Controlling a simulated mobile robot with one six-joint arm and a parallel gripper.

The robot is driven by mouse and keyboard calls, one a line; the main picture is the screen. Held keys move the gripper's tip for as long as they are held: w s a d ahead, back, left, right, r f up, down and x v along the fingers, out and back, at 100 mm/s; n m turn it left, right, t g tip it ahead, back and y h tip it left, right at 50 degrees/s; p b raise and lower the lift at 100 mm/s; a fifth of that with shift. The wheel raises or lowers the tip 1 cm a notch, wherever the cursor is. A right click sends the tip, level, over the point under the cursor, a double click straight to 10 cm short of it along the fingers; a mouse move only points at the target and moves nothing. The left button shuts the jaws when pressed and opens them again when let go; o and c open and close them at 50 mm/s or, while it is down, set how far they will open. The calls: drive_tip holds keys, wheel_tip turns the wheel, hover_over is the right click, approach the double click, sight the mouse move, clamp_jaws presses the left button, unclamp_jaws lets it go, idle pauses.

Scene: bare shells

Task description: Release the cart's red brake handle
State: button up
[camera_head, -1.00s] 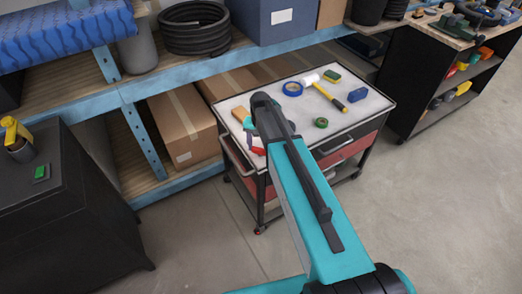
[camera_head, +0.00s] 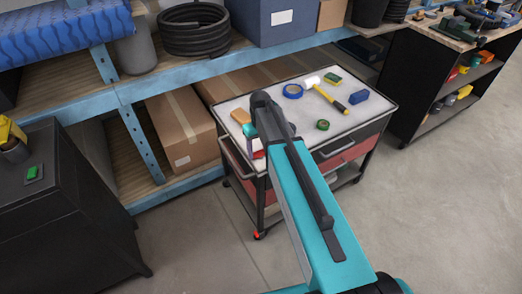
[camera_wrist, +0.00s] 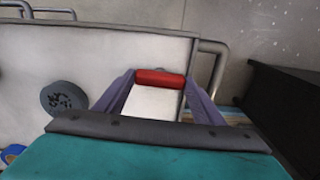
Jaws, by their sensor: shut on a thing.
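The cart (camera_head: 350,119) has a light top with a dark rim and red drawers below. My arm reaches over its near left part, and my gripper is mostly hidden behind the arm in the head view. In the wrist view my gripper (camera_wrist: 160,80) has its two fingers at either end of a short red bar, the red brake handle (camera_wrist: 160,77). The fingers are shut on it. A light surface lies behind the handle. A bit of red shows beside my arm at the cart's left edge in the head view, partly covered.
A shelf with cardboard boxes (camera_head: 182,128) stands behind. A black cabinet (camera_head: 65,215) is at left.

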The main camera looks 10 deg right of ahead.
sight(261, 151)
drive_tip(key=shift+w+n, duration=0.15)
drive_tip(key=shift+n, duration=0.25)
drive_tip(key=o, duration=1.1)
drive_tip(key=shift+c, duration=0.2)
drive_tip(key=shift+r, duration=0.1)
wheel_tip(261, 151, up, 14)
drive_tip(key=b, duration=0.3)
drive_tip(key=shift+s+f, duration=0.2)
idle(0.4)
